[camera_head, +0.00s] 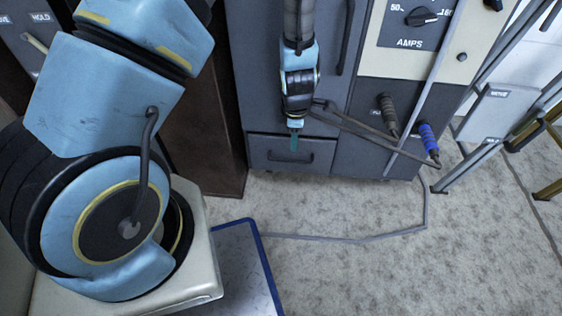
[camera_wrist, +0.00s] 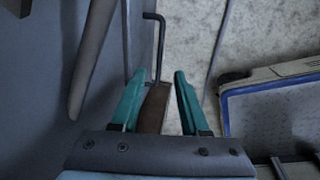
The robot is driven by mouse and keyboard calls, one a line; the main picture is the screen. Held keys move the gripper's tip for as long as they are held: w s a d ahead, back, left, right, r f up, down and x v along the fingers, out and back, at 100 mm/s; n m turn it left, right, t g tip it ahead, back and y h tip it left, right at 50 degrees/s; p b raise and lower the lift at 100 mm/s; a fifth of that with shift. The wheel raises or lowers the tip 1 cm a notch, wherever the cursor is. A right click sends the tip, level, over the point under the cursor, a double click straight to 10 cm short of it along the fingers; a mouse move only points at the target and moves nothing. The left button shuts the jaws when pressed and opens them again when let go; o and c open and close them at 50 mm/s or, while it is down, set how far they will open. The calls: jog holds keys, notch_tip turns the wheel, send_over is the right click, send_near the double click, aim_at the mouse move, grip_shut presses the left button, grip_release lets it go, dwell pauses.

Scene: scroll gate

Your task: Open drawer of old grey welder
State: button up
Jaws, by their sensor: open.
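The old grey welder (camera_head: 262,80) stands upright at the top middle of the head view. Its low drawer (camera_head: 262,143) is flush with the front and looks shut. The drawer has a dark bar handle (camera_head: 290,158). My gripper (camera_head: 295,148) points down in front of the drawer, partly covering its upper part. In the wrist view my gripper (camera_wrist: 157,75) is open, with two teal fingers apart. A dark bent bar (camera_wrist: 159,40), seemingly the drawer handle, runs down between the fingertips. I cannot tell whether either finger touches it.
Cable plugs (camera_head: 428,137) and leads stick out at the welder's lower right. A brown cabinet (camera_head: 195,110) stands close on the left. A blue-edged plate (camera_head: 240,260) lies near my base. A grey cable (camera_head: 350,240) crosses the speckled floor, which is otherwise open in front of the drawer.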

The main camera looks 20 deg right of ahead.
jog(key=b, duration=0.4)
send_near(294, 157)
jog(key=f, duration=0.1)
jog(key=s+f, duration=0.1)
jog(key=f, duration=0.1)
jog(key=s+a+f, duration=0.1)
jog(key=f, duration=0.1)
jog(key=shift+c, duration=0.3)
jog(key=shift+r, duration=0.1)
grip_shut()
dwell(0.7)
